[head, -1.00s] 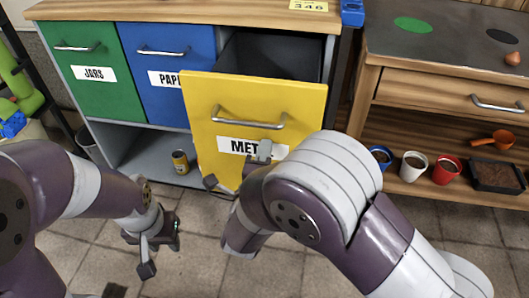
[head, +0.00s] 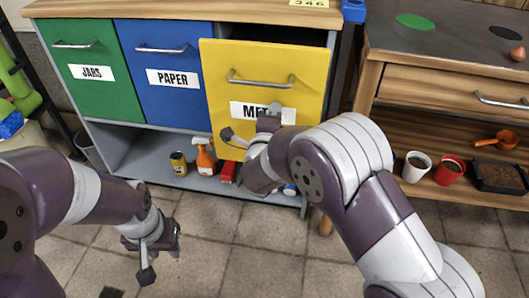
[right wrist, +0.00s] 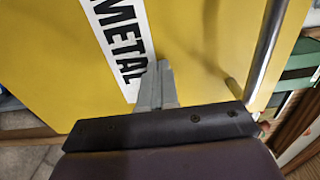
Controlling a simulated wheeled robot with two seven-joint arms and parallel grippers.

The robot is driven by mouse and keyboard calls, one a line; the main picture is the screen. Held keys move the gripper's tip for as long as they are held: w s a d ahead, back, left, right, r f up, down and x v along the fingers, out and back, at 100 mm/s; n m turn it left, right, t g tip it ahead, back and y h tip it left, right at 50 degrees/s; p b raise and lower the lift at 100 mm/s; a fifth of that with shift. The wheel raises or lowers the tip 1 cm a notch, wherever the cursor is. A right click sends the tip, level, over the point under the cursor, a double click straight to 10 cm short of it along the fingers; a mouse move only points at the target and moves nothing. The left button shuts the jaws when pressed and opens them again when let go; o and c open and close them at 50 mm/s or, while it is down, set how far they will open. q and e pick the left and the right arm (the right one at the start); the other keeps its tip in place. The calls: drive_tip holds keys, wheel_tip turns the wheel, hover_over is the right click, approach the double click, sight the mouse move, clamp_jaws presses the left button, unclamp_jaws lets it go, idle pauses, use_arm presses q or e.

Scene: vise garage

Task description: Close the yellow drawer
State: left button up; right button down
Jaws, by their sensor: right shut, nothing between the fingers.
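The yellow drawer (head: 270,65), labelled METAL, has a silver bar handle (head: 260,82). It stands partly out of the cabinet, with a narrow dark gap above its front. My right gripper (head: 274,112) is shut and empty, its fingertips at the drawer front by the METAL label, below the handle. In the right wrist view the closed fingers (right wrist: 160,80) meet the yellow face beside the label, seemingly touching it. My left gripper (head: 165,245) hangs over the floor at lower left, away from the cabinet; its fingers cannot be made out.
The green JARS drawer (head: 90,85) and blue PAPER drawer (head: 165,80) are shut. The shelf below holds a can (head: 179,164), an orange spray bottle (head: 205,158) and a red item (head: 228,172). A wooden workbench (head: 440,85) stands at right.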

drive_tip(key=b+x, duration=0.1)
drive_tip(key=x, duration=1)
drive_tip(key=shift+w+d+r, duration=0.2)
drive_tip(key=shift+w+r, duration=0.15)
